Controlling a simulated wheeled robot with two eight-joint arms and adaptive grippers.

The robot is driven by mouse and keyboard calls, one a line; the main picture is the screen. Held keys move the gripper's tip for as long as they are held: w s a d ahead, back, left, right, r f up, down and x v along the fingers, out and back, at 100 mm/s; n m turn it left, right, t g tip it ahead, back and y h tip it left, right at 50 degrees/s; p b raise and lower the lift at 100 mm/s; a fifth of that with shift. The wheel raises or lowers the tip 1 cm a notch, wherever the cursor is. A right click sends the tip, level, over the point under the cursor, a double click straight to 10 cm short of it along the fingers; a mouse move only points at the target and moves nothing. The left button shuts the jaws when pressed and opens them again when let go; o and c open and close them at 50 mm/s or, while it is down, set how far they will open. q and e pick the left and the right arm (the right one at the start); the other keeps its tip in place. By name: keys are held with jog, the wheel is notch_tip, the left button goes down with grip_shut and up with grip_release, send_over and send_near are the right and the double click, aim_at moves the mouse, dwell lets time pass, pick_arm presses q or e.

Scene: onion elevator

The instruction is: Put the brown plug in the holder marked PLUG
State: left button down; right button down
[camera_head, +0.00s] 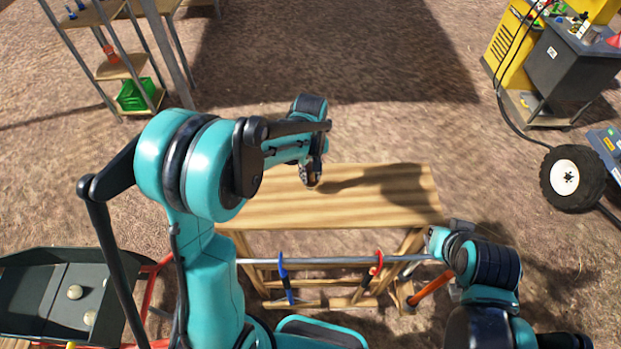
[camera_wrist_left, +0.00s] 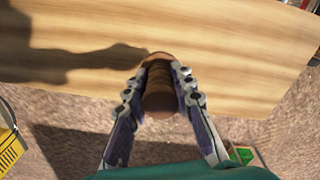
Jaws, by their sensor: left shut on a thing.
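My left gripper (camera_head: 311,173) hangs above the wooden workbench in the head view, pointing down. In the left wrist view its two fingers (camera_wrist_left: 159,95) are closed around a brown, ribbed, rounded piece, the brown plug (camera_wrist_left: 158,76). The plug is held between the fingertips over the bench top, near its edge in that view. In the head view the plug is mostly hidden by the gripper. My right arm shows at the lower right beside the bench, but its fingers cannot be made out. No holder marked PLUG can be made out in either view.
The workbench top (camera_head: 385,205) is bare apart from shadows. Blue-handled (camera_head: 285,278) and red-handled (camera_head: 374,270) tools hang at its near side. A shelf with a green crate (camera_head: 137,95) stands back left, a dark tray (camera_head: 40,300) lower left, a yellow machine (camera_head: 513,45) and wheel (camera_head: 570,178) right.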

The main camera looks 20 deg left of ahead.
pick_arm(q)
jog(key=s+d+r, duration=0.6)
jog(key=d+r, duration=0.1)
jog(key=d, duration=0.3)
jog(key=shift+s+r, duration=0.15)
jog(key=shift+r, duration=0.2)
